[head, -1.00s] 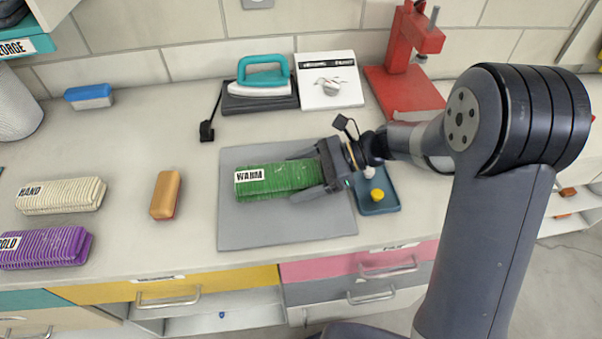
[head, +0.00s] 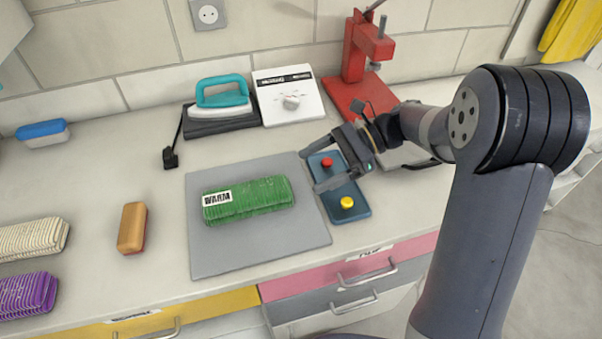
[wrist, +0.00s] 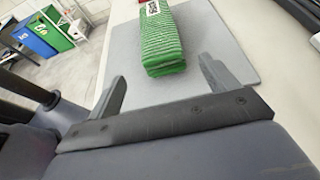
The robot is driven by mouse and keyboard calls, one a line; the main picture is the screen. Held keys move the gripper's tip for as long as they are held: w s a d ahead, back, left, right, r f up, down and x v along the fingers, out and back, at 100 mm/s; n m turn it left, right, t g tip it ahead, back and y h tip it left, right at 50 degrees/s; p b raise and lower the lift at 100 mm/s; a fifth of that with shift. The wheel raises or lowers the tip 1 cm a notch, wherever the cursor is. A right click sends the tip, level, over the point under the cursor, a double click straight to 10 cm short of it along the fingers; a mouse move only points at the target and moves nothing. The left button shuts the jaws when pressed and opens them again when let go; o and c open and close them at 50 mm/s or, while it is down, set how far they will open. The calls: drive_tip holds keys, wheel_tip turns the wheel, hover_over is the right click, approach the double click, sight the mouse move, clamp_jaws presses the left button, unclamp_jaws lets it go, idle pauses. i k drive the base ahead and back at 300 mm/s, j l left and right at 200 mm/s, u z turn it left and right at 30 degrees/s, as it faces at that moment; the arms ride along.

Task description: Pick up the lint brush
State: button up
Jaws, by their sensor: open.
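No object is labelled as a lint brush. Two brush-like blocks stand on the counter in the head view: an orange-brown block with a reddish underside (head: 132,228) left of the grey mat, and a blue-topped block with a pale lower part (head: 42,133) at the back left. I cannot tell which is the lint brush. My gripper (head: 313,168) is open and empty, right of the green folded stack marked WARM (head: 262,195) and over the blue button box. In the wrist view my open fingers (wrist: 162,70) point toward the green stack (wrist: 165,45), apart from it.
The green stack lies on a grey mat (head: 215,258). The button box (head: 358,210) has red and yellow buttons. An iron (head: 222,100), a white dial box (head: 288,95) and a red press (head: 357,60) stand behind. Cream (head: 30,238) and purple (head: 25,293) stacks lie left.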

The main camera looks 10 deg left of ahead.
sight(130, 236)
drive_tip(key=u, duration=2.25)
